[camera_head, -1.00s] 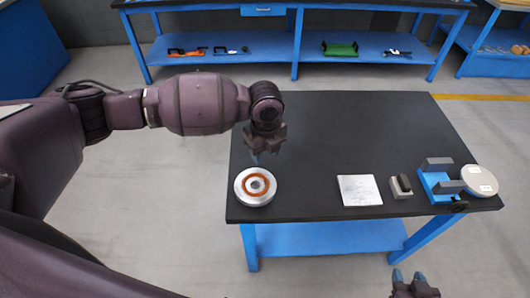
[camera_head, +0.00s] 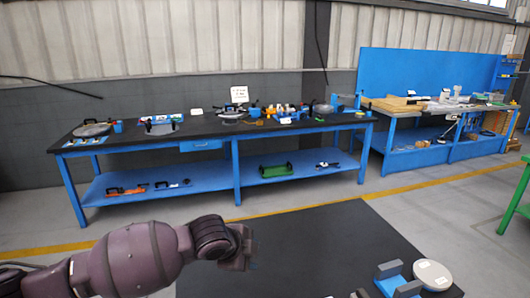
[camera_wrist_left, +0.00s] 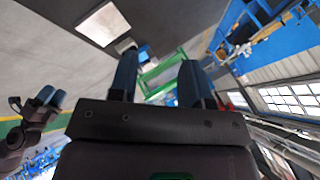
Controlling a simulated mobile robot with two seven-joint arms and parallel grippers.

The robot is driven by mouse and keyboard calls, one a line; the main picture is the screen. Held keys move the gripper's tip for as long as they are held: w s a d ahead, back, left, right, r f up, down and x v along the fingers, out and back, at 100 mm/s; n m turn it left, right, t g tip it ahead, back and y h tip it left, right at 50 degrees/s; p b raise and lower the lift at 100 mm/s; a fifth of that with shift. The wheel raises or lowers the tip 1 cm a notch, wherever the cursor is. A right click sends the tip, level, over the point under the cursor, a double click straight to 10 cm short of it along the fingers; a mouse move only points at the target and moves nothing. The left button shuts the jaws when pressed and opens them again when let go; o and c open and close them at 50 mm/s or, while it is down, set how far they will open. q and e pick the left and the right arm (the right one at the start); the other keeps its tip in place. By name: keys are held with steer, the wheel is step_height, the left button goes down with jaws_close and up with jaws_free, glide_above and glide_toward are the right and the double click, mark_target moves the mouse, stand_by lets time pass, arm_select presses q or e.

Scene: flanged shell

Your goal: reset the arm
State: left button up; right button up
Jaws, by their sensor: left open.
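My left gripper (camera_head: 240,246) hangs at the end of the purple arm, over the far left part of the near black-topped table (camera_head: 330,240). In the left wrist view its two dark blue fingers (camera_wrist_left: 158,80) stand apart with nothing between them. My right gripper (camera_wrist_left: 49,97) shows at the left edge of the wrist view, its blue fingertips slightly apart and empty. It is out of the head view. The silver flanged ring is outside the present head view.
On the near table, a blue fixture with grey blocks (camera_head: 396,283) and a pale round disc (camera_head: 432,275) stand at lower right. A white plate (camera_wrist_left: 103,23) shows in the wrist view. A long loaded workbench (camera_head: 215,140) stands behind, across open floor.

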arm_select(q)
steer(key=s+a+f+n+t+y, duration=0.1)
steer(key=s+a+f+n+t, duration=0.2)
steer(key=s+a+n+t, duration=0.35)
steer(key=s+a+f+n+t, duration=0.3)
steer(key=a+f+n, duration=0.1)
steer(key=a+n, duration=0.5)
steer(key=s+a+f+n+g+y, duration=0.2)
steer(key=s+a+f, duration=0.2)
steer(key=s, duration=0.5)
steer(key=s+a+f+n+g+y, duration=0.1)
steer(key=s+a+f, duration=0.3)
steer(key=s+f, duration=0.4)
steer(key=shift+s+a+f+n+g+y, duration=0.2)
steer(key=shift+s+f+n+g+y, duration=0.15)
steer(key=shift+f+n+y, duration=0.3)
steer(key=shift+r, duration=0.15)
